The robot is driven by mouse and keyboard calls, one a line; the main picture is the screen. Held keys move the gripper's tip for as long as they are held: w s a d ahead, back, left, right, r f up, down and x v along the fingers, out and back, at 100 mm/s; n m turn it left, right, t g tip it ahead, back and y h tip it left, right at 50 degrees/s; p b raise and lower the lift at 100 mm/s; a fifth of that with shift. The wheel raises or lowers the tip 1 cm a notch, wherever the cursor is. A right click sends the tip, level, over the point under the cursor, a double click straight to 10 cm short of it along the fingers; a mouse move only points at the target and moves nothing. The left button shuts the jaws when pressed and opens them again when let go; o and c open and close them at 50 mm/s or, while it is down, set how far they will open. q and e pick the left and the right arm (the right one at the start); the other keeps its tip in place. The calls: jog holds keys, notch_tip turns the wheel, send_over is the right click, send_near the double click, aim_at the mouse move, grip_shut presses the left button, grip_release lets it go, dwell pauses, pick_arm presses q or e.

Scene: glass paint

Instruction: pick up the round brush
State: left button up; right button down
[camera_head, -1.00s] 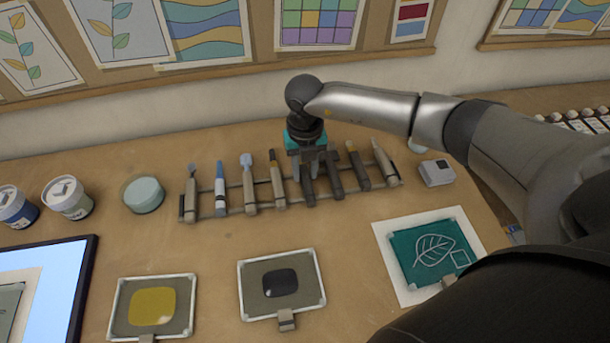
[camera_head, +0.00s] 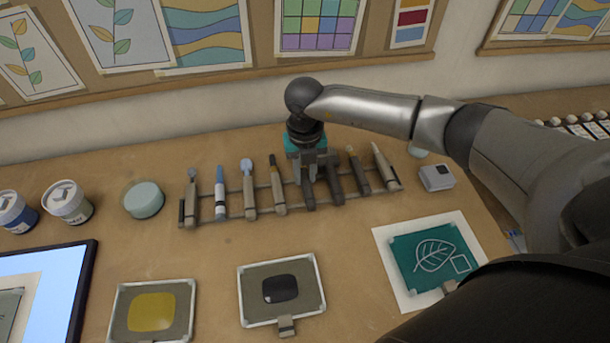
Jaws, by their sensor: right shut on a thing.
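My right gripper (camera_head: 314,170) is over the middle of the tool rack (camera_head: 234,199), pointing down. It is shut on a slim tool there, taken to be the round brush, which its fingers and wrist mostly hide. I cannot tell whether that tool is clear of the rack. My left gripper is out of view.
Two paint jars (camera_head: 67,202) and a round pale blue dish (camera_head: 142,199) stand left of the rack. A small grey box (camera_head: 436,177) is at its right. In front lie a yellow paint tray (camera_head: 152,310), a black paint tray (camera_head: 281,289) and a leaf panel (camera_head: 432,256).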

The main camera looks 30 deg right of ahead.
aim_at(305, 178)
notch_tip(305, 178, up, 19)
jog(key=shift+r, duration=0.2)
dwell(0.6)
